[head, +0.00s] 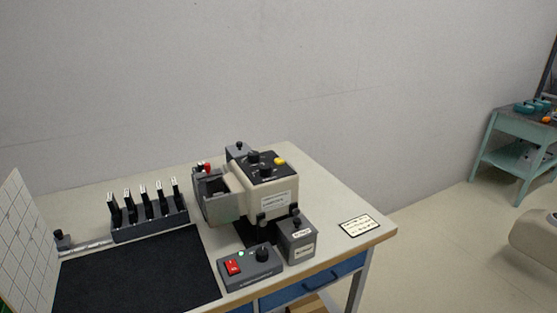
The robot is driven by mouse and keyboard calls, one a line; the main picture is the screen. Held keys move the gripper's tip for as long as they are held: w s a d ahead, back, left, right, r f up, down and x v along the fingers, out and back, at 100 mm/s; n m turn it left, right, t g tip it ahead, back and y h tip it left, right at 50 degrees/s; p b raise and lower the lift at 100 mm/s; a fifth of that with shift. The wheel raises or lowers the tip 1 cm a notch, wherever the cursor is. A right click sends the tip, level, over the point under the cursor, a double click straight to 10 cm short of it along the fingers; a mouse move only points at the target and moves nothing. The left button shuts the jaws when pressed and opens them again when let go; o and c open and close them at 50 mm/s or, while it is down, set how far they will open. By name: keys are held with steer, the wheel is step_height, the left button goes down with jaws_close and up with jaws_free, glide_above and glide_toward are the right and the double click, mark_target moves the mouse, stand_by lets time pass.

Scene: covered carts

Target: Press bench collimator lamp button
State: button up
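A beige bench device with a black top panel, which looks like the collimator (262,195), stands on the table near its right end. Its top carries black knobs and a yellow button (280,161). A grey open box-shaped head (213,203) is on its left side, with a small red part (207,167) behind it. I cannot read which control is the lamp button. My gripper is not in view.
On the light table (330,205), a rack (150,231) of several black-handled pieces stands behind a black mat (140,275). A gridded white board (27,245) stands at left. A labelled grey box (297,239) stands beside the device. A teal cart (513,165) is far right.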

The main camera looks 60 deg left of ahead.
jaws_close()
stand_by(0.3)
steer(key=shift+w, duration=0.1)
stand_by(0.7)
